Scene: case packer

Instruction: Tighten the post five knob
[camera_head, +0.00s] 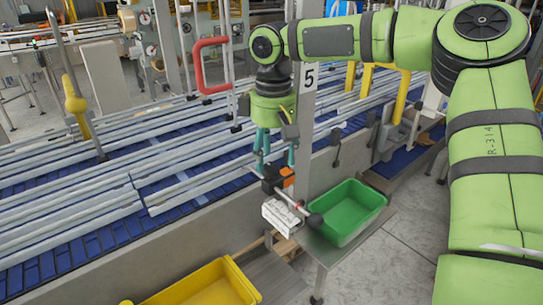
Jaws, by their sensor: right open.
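The post (306,110) marked "5" stands upright at the near side of the conveyor. A black and orange clamp (287,177) sits low by the post, with a rod running through it to a black ball end (315,220). I cannot tell for certain which part is the knob. My right gripper (276,164) points down just above the clamp, its teal fingers spread apart with a gap between them. From this angle I cannot tell whether the fingertips touch the clamp. My left gripper is not in view.
A green bin (346,236) stands on a metal stand right of the clamp. A white block-like part (281,215) is below the clamp. A yellow bin (205,290) is at the bottom. Conveyor rails (180,165) run behind, with a red handle (197,68) above them.

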